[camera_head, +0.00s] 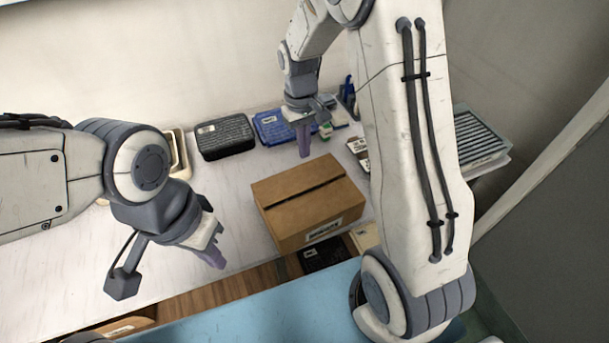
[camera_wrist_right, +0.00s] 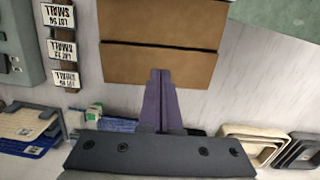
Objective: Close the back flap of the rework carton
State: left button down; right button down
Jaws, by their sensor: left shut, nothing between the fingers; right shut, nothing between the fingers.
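The brown rework carton (camera_head: 293,190) stands on the white table with a label on its front side. Its top flaps lie about flat, with a narrow dark gap between the front and back flaps. In the right wrist view the carton (camera_wrist_right: 165,65) fills the top middle, its back flap nearest the fingers. My right gripper (camera_head: 303,152) is shut and empty, pointing down near the carton's back edge; its fingers also show in the wrist view (camera_wrist_right: 160,75). Whether they touch the flap I cannot tell. My left gripper (camera_head: 218,262) is shut and empty, left of the carton's front.
Behind the carton stand a black bin (camera_head: 225,137), a blue tray (camera_head: 272,127) and beige containers (camera_head: 177,152). A grey slatted tray (camera_head: 480,138) is at the right. A dark box (camera_head: 325,256) sits in front of the carton. The table left of the carton is clear.

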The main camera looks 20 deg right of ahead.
aim_at(306, 189)
jog(key=f+p, duration=0.1)
jog(key=f, duration=0.3)
jog(key=f+p, duration=0.1)
jog(key=f, duration=0.3)
jog(key=s+f+p, duration=0.1)
jog(key=f, duration=0.3)
jog(key=shift+s, duration=0.1)
jog(key=shift+f, duration=0.15)
